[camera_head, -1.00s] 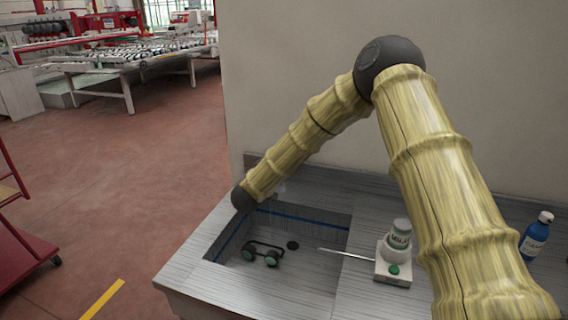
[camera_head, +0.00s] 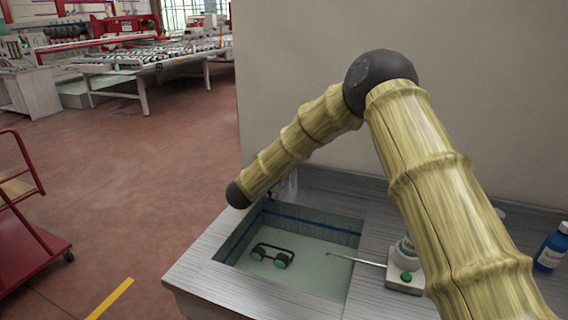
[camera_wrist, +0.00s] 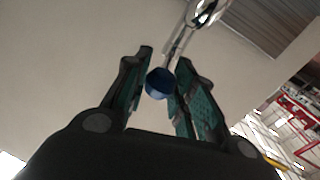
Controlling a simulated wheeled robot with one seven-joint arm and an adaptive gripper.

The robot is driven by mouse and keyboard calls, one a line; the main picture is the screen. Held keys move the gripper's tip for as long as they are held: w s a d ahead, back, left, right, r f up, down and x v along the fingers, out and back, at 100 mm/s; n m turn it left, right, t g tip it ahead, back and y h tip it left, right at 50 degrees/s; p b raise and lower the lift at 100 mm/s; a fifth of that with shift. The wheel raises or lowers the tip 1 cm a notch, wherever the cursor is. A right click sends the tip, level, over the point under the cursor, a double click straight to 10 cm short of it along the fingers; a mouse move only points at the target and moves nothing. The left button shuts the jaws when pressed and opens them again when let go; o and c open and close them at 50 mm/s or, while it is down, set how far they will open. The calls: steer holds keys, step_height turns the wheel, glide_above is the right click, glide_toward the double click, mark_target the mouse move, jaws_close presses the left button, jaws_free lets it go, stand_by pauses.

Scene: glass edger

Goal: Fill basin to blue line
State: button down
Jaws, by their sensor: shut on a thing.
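The basin (camera_head: 222,252) is sunk in the grey counter. Pale greenish water (camera_head: 318,268) covers its floor, and its surface lies below the blue line (camera_head: 312,224) on the back wall. In the head view my arm hides most of the gripper and tap.
A white device with a green button (camera_head: 406,277) and a thin metal rod (camera_head: 355,260) sits right of the basin. A blue bottle (camera_head: 552,250) stands further right. A red cart (camera_head: 40,245) stands on the floor at left.

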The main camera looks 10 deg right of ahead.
steer(key=shift+w+d+r, duration=0.1)
steer(key=shift+w+r, duration=0.05)
steer(key=shift+r, duration=0.35)
steer(key=c, duration=1.1)
jaws_free()
steer(key=shift+f, duration=0.1)
steer(key=shift+c, duration=0.2)
steer(key=shift+f, duration=0.15)
steer(key=shift+f, duration=0.1)
steer(key=v, duration=1.2)
